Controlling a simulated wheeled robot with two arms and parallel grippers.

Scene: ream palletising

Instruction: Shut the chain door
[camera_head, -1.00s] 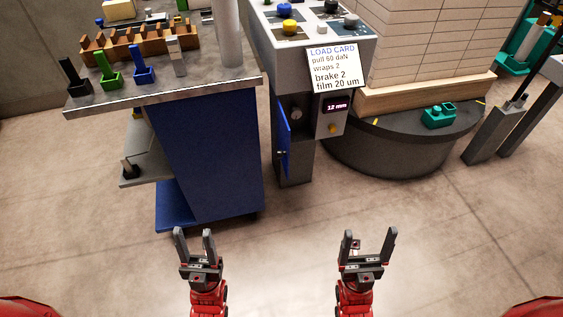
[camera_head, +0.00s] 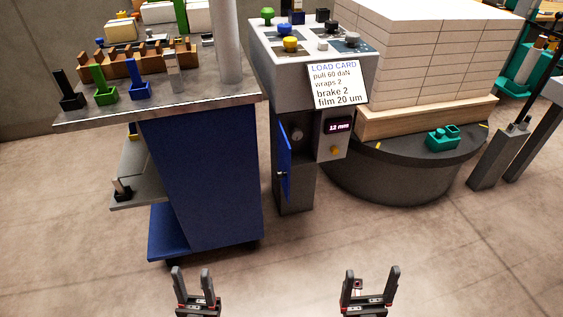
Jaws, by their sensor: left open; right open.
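A small blue door (camera_head: 285,162) stands swung open on the left side of the grey machine post (camera_head: 295,190). It is seen nearly edge-on, with a small pale handle on it. Behind it the post shows a dark opening with a round gauge-like part (camera_head: 297,134). My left gripper (camera_head: 192,283) is open and empty at the bottom of the view, over the floor. My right gripper (camera_head: 369,282) is open and empty at the bottom, right of centre. Both are well apart from the door.
A blue-sided cart (camera_head: 205,180) with a grey top stands close left of the door. The control box carries a load card (camera_head: 338,84) and a "12 mm" display (camera_head: 339,127). A round turntable (camera_head: 400,170) bears stacked reams at right. The floor in front is clear.

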